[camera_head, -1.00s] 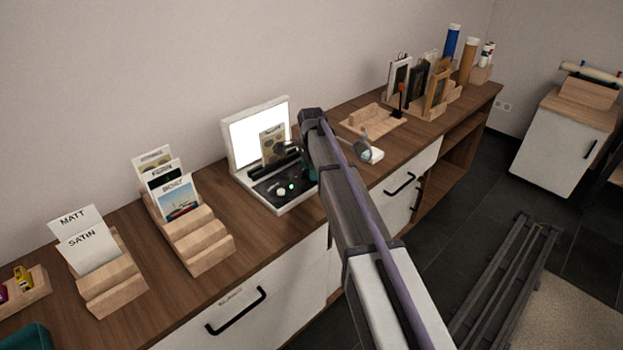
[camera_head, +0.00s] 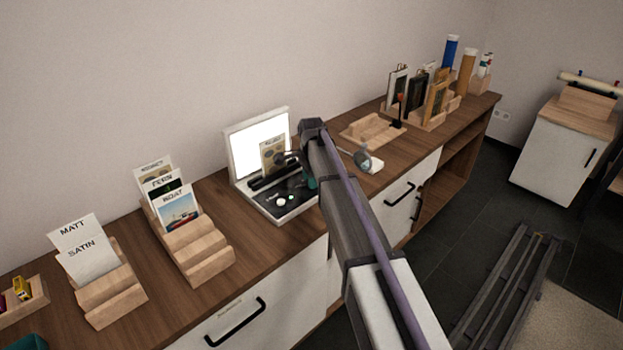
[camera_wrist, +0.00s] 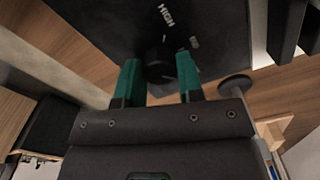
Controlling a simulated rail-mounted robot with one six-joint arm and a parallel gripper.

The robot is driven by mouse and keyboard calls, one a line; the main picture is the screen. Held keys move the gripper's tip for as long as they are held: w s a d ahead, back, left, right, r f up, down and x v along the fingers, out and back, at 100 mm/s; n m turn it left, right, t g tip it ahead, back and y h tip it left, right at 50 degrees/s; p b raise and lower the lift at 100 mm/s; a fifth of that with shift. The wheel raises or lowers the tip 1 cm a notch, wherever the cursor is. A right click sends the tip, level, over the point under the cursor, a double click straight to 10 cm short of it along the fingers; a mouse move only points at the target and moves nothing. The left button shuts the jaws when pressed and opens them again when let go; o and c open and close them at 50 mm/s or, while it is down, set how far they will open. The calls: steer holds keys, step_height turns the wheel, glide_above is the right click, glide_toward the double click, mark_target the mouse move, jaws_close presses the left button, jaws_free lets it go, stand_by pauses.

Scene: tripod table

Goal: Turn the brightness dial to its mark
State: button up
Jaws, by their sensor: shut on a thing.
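The brightness dial (camera_wrist: 158,62) is a round black knob on a black panel (camera_wrist: 100,20). In the wrist view my gripper (camera_wrist: 160,76) has its two green fingers on either side of the dial, shut on it. White lettering beside the dial reads HIGH, with a smaller, hard-to-read word to its right. In the head view the panel belongs to a white light box (camera_head: 228,150) with a lit screen. There my gripper (camera_head: 309,172) is mostly hidden behind my own arm, at the right side of the panel, and the dial is hidden.
A print (camera_head: 272,158) stands in the light box, and two small pale round spots (camera_head: 286,200) show on its panel. Wooden card holders (camera_head: 195,245) stand to the left. A wooden tray (camera_head: 372,130) and a frame rack (camera_head: 432,118) stand to the right.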

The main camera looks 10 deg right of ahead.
steer(key=n, duration=0.4)
steer(key=shift+n, duration=0.4)
steer(key=n, duration=1.4)
steer(key=shift+n, duration=0.3)
steer(key=o, duration=0.9)
